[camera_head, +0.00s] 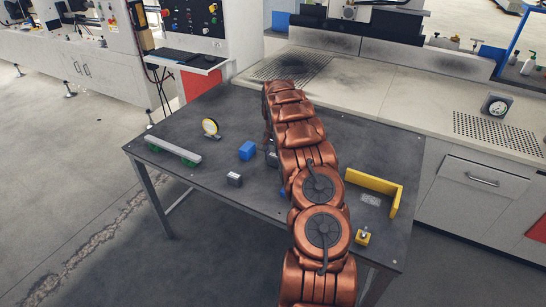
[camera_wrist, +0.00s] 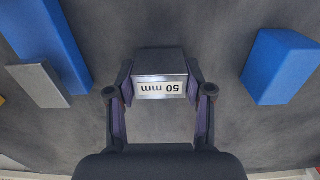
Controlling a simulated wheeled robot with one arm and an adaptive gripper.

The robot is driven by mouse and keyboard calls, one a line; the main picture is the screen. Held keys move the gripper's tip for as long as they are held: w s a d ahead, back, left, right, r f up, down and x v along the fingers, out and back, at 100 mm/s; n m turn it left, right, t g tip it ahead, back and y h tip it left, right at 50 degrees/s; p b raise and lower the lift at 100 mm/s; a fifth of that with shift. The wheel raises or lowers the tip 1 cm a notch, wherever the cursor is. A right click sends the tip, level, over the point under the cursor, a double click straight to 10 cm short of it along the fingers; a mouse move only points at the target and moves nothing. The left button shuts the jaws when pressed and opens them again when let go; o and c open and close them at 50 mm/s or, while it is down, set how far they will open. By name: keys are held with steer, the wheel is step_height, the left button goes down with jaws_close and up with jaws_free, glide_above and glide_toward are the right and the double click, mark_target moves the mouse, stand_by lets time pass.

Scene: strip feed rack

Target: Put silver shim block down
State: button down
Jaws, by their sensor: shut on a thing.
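The silver shim block (camera_wrist: 160,88) is between my gripper's (camera_wrist: 160,94) fingers in the wrist view. Its upper face looks dark grey, and its bright silver face carries "50 mm", upside down in the picture. Both fingers press on its sides, one left and one right. I cannot tell whether its underside touches the dark tabletop (camera_head: 222,108).
In the wrist view, a long blue block (camera_wrist: 48,38) and a grey plate (camera_wrist: 38,84) lie left, and a blue block (camera_wrist: 281,68) lies right.

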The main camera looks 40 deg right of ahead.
mark_target(274, 155)
steer(key=shift+f, duration=0.1)
steer(key=shift+c, duration=2.2)
jaws_free()
step_height(274, 155, up, 12)
steer(key=b, duration=0.3)
steer(key=s+a+r+n, duration=0.2)
steer(key=s+a+r, duration=0.2)
steer(key=a, duration=0.5)
steer(key=s+a+r+n+g, duration=0.1)
steer(key=s+a+r+n, duration=0.2)
steer(key=a, duration=0.6)
steer(key=s+a+r+n, duration=0.2)
steer(key=s+a+r, duration=0.2)
steer(key=a, duration=0.5)
steer(key=s+a+f+n, duration=0.1)
steer(key=s+a+n, duration=0.1)
steer(key=s+a, duration=0.4)
steer(key=s+a+f+n, duration=0.1)
steer(key=s+a+n, duration=0.2)
steer(key=s, duration=0.9)
steer(key=s+a+f+n, duration=0.2)
steer(key=s+a, duration=0.6)
steer(key=s, duration=0.1)
steer(key=shift+s+a+n+g, duration=0.3)
steer(key=shift+s+a+g, duration=0.1)
